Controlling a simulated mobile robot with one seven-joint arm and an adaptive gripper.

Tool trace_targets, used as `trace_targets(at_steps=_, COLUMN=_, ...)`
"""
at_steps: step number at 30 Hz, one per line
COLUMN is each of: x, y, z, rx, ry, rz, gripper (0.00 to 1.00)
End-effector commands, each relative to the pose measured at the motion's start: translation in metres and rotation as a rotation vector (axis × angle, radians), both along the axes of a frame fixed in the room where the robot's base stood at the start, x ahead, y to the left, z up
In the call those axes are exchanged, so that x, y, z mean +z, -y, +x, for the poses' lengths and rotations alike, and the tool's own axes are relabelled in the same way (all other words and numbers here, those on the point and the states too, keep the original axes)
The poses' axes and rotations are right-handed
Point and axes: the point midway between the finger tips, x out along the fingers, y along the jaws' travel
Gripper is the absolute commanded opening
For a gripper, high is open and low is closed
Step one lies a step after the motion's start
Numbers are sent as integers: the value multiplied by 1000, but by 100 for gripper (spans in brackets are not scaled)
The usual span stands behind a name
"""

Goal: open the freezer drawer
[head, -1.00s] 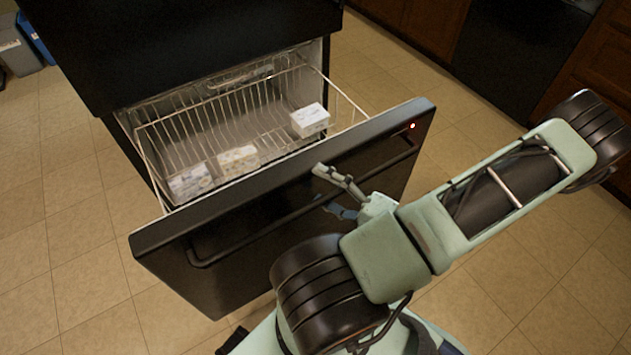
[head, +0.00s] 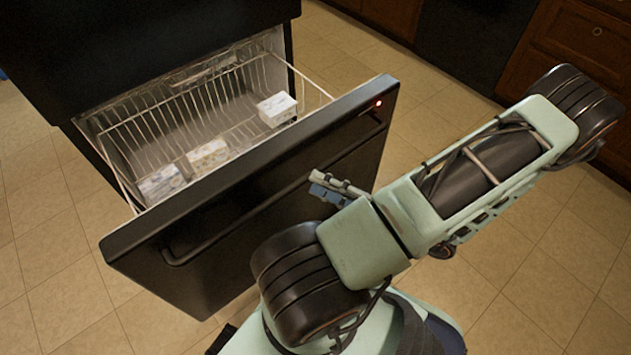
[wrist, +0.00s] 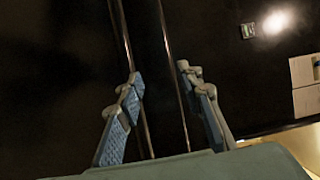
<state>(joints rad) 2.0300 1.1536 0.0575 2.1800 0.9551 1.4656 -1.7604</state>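The black freezer drawer (head: 225,260) stands pulled out from the cabinet, with its wire basket exposed. A dark bar handle (head: 190,255) runs along its front face. My gripper (head: 325,185) is in front of the drawer face, near the right half of the handle. In the wrist view my gripper (wrist: 162,92) has its two blue-padded fingers spread apart. Two thin parallel bar lines (wrist: 170,60) run between the fingers there; one may be the handle and the other its reflection. I cannot tell whether either finger touches the handle.
White boxes lie in the basket: one on the right (head: 277,109), one in the middle (head: 207,155) and one on the left (head: 162,183). The black cabinet (head: 150,45) is above the drawer. Tiled floor (head: 50,255) is clear to the left; brown cupboards (head: 585,60) stand at the back right.

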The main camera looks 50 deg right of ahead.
Motion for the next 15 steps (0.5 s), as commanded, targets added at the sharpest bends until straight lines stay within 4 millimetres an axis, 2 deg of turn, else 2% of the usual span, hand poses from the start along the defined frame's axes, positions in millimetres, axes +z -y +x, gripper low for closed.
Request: trace_targets(at_steps=15, x=-8, y=5, z=-32, rx=-1, ry=-3, rz=0, gripper=34)
